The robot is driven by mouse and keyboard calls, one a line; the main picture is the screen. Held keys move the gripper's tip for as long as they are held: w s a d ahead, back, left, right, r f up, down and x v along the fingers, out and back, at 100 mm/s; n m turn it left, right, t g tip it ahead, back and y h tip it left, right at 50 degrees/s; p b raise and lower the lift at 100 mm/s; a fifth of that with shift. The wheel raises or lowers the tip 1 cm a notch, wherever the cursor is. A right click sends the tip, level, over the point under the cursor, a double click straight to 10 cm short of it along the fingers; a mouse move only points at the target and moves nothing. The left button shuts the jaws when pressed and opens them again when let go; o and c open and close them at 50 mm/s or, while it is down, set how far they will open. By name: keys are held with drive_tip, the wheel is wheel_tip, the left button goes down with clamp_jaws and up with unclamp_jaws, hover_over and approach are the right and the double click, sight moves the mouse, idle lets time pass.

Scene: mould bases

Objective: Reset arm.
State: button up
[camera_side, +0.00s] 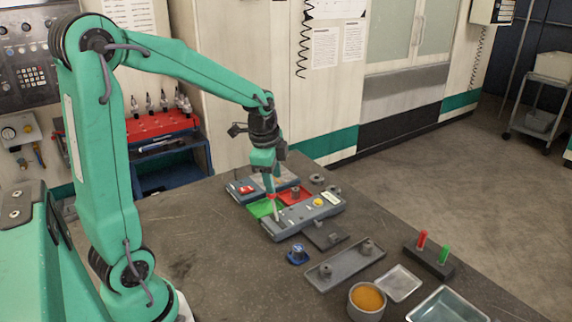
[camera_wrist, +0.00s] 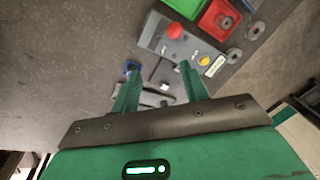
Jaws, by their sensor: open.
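A grey box (camera_side: 296,222) on the bench carries a lever with a red ball knob (camera_side: 271,197), a yellow button (camera_side: 318,202) and a pale label. The pale lever stands up at the box's left end. In the wrist view the red knob (camera_wrist: 174,31) lies beyond my fingertips, not between them, and the yellow button (camera_wrist: 204,60) is right of it. My gripper (camera_side: 270,187) points down close above the knob in the side view; whether it touches cannot be told. In the wrist view my gripper (camera_wrist: 159,70) has its fingers apart with nothing held.
A green tray (camera_side: 259,209) and a red tray (camera_side: 303,189) sit behind the box. A blue part (camera_side: 297,255), a grey plate (camera_side: 345,267), an orange-filled cup (camera_side: 367,299) and a block with red and green pegs (camera_side: 428,262) lie nearer. The bench front left is clear.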

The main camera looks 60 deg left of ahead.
drive_tip(key=s+d+r+n+t, duration=0.1)
drive_tip(key=s+d+r+n, duration=0.3)
drive_tip(key=s, duration=0.3)
drive_tip(key=s+d+r+n+t, duration=0.2)
drive_tip(key=s+d+r+n, duration=0.1)
drive_tip(key=s+d+n, duration=0.2)
drive_tip(key=shift+s+d+r+n+h, duration=0.3)
drive_tip(key=shift+s+d+r, duration=0.1)
drive_tip(key=shift+s+d, duration=0.65)
